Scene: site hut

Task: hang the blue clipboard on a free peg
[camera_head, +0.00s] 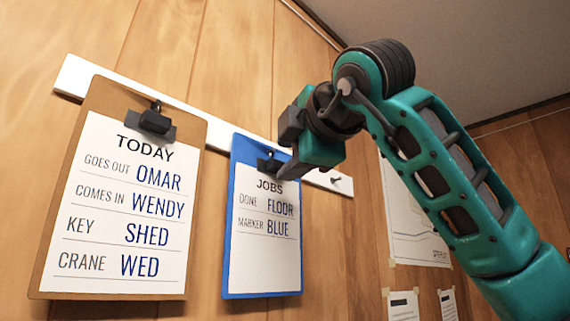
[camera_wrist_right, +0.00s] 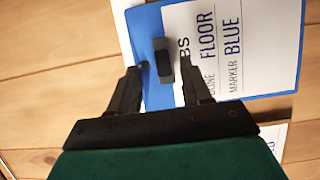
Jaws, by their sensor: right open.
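The blue clipboard (camera_head: 262,215), with a white JOBS sheet, hangs on the white rail (camera_head: 228,140) by its dark clip (camera_head: 268,164). It also shows in the right wrist view (camera_wrist_right: 285,92), turned on its side. My right gripper (camera_head: 286,148) is at the top of this clipboard. In the wrist view its open fingers (camera_wrist_right: 162,64) stand on either side of the clip; I cannot tell whether they touch it. A bare peg (camera_head: 335,180) sticks out near the rail's right end. My left gripper is not in view.
A brown clipboard (camera_head: 197,180) with a TODAY sheet hangs close on the left. To the right, a large paper (camera_head: 408,225) and smaller notices (camera_head: 403,306) are taped to the wooden wall.

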